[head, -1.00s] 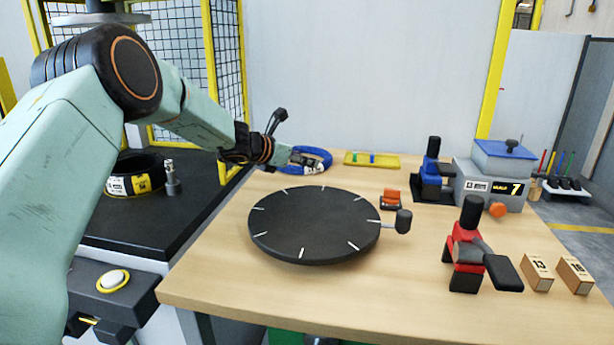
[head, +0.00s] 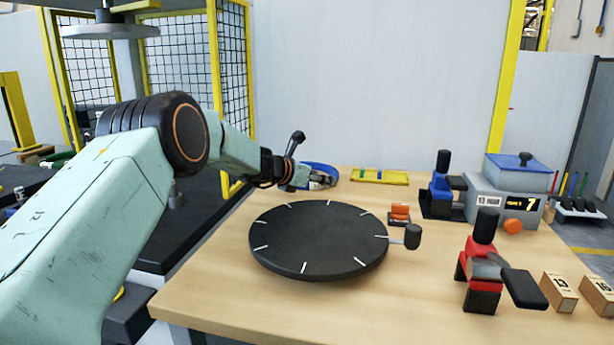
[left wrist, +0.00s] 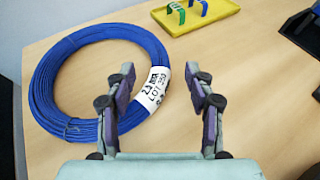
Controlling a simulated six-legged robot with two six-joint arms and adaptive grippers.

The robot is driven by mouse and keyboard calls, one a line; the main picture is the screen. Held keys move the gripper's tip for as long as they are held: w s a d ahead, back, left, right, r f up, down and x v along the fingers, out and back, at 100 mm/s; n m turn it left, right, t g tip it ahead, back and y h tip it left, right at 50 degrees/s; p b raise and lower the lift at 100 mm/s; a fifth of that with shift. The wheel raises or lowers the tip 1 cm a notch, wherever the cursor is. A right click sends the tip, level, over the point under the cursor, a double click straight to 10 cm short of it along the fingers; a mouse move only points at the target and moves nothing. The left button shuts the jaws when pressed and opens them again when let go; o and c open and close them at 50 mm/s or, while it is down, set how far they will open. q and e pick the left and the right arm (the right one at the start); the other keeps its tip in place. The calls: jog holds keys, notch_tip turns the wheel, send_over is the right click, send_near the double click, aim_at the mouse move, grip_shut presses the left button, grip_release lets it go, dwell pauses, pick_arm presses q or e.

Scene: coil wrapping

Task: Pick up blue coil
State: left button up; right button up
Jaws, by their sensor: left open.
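The blue coil (left wrist: 48,85) lies flat on the wooden table in the left wrist view, with a white label (left wrist: 153,92) on its right side. In the head view the coil (head: 333,172) is at the back of the table, partly hidden behind my left gripper (head: 325,181). In the left wrist view my left gripper (left wrist: 166,75) is open. Its two fingers lie on either side of the labelled part of the coil in the picture. I cannot tell whether they touch it. My right gripper is not in view.
A black turntable (head: 318,240) stands in front of the coil. A yellow tray (head: 380,177) lies to the coil's right. A blue-and-black device (head: 440,190), an orange item (head: 399,213), a red clamp (head: 482,262) and a grey scale-like box (head: 508,185) stand further right.

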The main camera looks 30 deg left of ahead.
pick_arm(q)
jog(key=shift+x, duration=1.7)
jog(key=shift+w+a+f, duration=0.1)
jog(key=shift+f, duration=0.05)
jog(key=shift+c, duration=0.2)
grip_shut()
